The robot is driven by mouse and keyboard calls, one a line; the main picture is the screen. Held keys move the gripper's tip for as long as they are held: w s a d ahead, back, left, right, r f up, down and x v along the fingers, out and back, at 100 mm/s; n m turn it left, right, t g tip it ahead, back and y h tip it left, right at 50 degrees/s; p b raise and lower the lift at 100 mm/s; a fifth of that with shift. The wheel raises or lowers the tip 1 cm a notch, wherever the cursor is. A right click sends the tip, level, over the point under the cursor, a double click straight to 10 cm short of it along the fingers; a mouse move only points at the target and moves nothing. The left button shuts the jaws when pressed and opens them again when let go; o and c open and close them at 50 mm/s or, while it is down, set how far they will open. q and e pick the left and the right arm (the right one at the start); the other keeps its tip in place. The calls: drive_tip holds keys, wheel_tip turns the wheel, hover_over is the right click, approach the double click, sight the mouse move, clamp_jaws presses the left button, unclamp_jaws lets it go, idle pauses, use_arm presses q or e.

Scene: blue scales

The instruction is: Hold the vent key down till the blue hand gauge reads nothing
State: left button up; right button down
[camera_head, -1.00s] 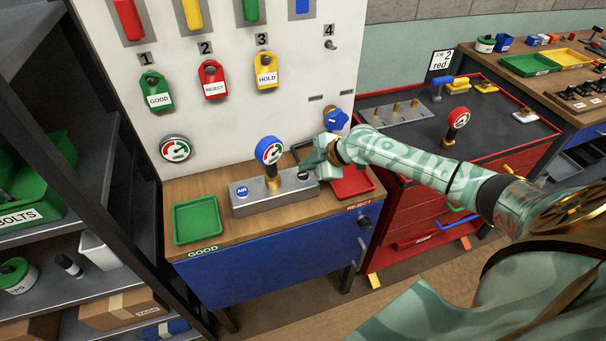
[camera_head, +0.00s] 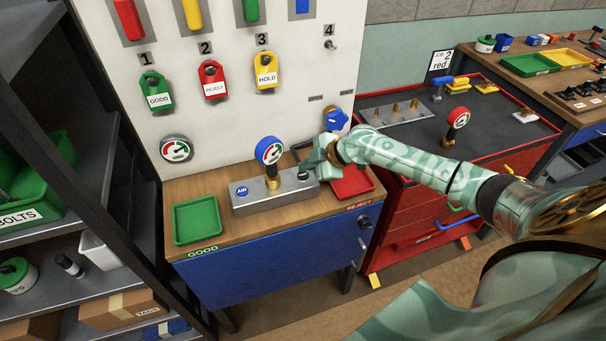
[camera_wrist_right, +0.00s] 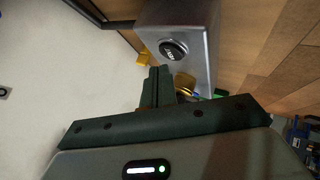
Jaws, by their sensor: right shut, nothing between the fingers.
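The blue hand gauge (camera_head: 269,151) stands upright on a grey metal block (camera_head: 275,193) on the wooden bench top. Its face is white with red and green; the needle is too small to read. The vent key (camera_head: 303,175) is a dark round button on the block's right end; it also shows in the right wrist view (camera_wrist_right: 173,50). My right gripper (camera_head: 306,165) is shut and empty, close beside the key. In the wrist view its fingertips (camera_wrist_right: 160,69) are near the key, with the key's face uncovered. My left gripper is out of view.
A blue AIR button (camera_head: 242,191) is on the block's left end. A green tray (camera_head: 196,220) sits left and a red tray (camera_head: 352,184) right, partly behind my arm. A red cart (camera_head: 410,205) stands right.

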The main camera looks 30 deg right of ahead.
sight(307, 176)
drive_tip(key=shift+f, duration=0.1)
drive_tip(key=shift+f+b, duration=0.3)
drive_tip(key=shift+f+b, duration=0.35)
drive_tip(key=shift+f, duration=0.05)
idle(0.8)
drive_tip(key=shift+r, duration=0.15)
idle(1.5)
drive_tip(key=shift+r+p, duration=0.65)
drive_tip(key=shift+r, duration=0.05)
wheel_tip(307, 176, up, 5)
drive_tip(key=p, duration=0.4)
drive_tip(key=shift+r, duration=0.1)
